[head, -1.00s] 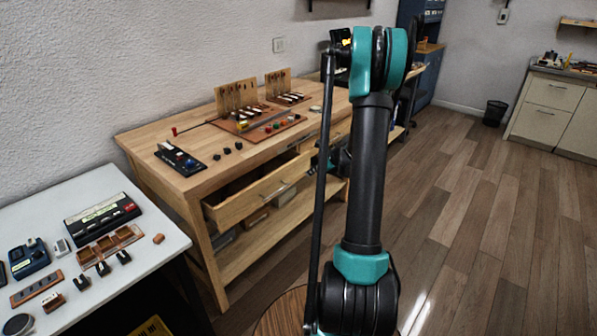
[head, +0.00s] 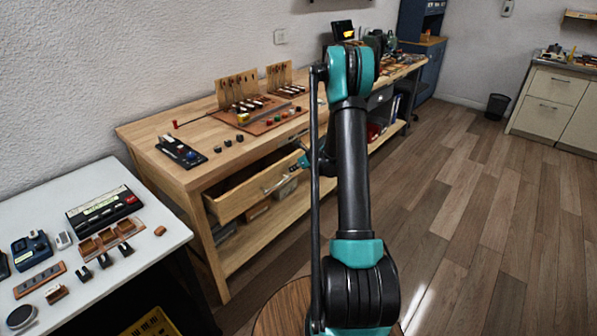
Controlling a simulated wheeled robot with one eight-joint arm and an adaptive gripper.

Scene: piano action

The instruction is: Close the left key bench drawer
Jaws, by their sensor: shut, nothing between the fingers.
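The left key bench drawer (head: 238,198) is a light wooden drawer under the left part of the wooden bench (head: 205,172). It stands pulled out, with its dark inside showing behind the front panel. A metal bar handle is on its front.
A black box with knobs (head: 181,152) and wooden boards with keys (head: 262,112) lie on the bench top. A white table (head: 150,246) with small devices stands at the front left. A lower shelf (head: 262,232) holds several boxes.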

